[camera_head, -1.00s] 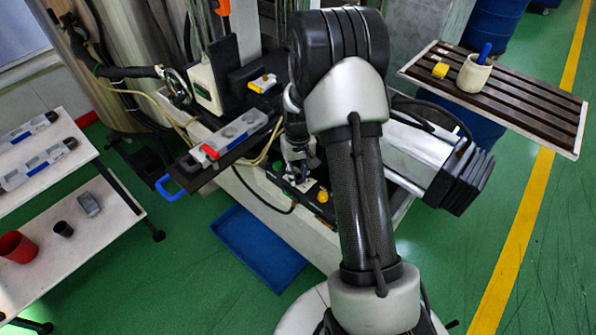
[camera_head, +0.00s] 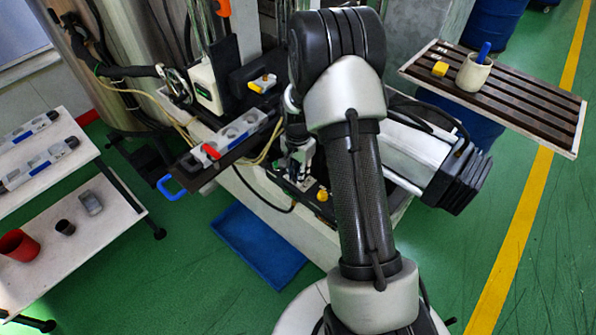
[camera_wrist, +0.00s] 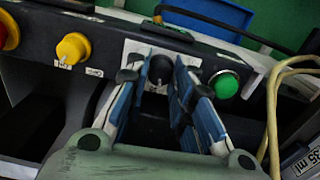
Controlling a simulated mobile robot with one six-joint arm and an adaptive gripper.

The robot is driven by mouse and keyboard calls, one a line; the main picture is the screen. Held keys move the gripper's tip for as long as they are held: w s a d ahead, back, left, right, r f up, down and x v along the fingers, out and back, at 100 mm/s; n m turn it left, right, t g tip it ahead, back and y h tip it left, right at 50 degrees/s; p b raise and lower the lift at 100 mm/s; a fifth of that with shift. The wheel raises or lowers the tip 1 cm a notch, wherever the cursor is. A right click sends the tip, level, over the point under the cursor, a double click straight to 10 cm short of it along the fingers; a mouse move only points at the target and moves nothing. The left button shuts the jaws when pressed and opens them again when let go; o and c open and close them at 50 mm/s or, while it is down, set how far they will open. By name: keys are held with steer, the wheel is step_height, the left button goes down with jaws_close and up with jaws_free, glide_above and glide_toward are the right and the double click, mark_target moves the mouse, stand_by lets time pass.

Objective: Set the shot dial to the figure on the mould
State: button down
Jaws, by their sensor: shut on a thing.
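The shot dial, a dark knob (camera_wrist: 160,70) on a white plate (camera_wrist: 135,50), shows in the wrist view between my fingers. My gripper (camera_wrist: 157,62) is shut on the knob, with one blue-and-white finger on each side. The fingers hide much of the dial and its scale, so I cannot read its setting. In the head view my gripper (camera_head: 298,170) is at the front panel, partly hidden by my arm. The grey mould (camera_head: 240,129) lies on the support to its left. A mould label (camera_wrist: 307,163) at the wrist view's lower right appears to read 35 ml.
A yellow knob (camera_wrist: 73,48) sits left of the dial and a green button (camera_wrist: 224,85) right of it. A pale hose (camera_wrist: 273,110) runs near the button. A red clamp (camera_head: 208,151) is at the mould's end. A blue tray (camera_head: 258,247) lies on the floor.

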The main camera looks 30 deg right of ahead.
steer(key=m, duration=0.7)
stand_by(0.5)
steer(key=c, duration=1.3)
jaws_free()
steer(key=shift+c, duration=0.2)
step_height(320, 180, up, 12)
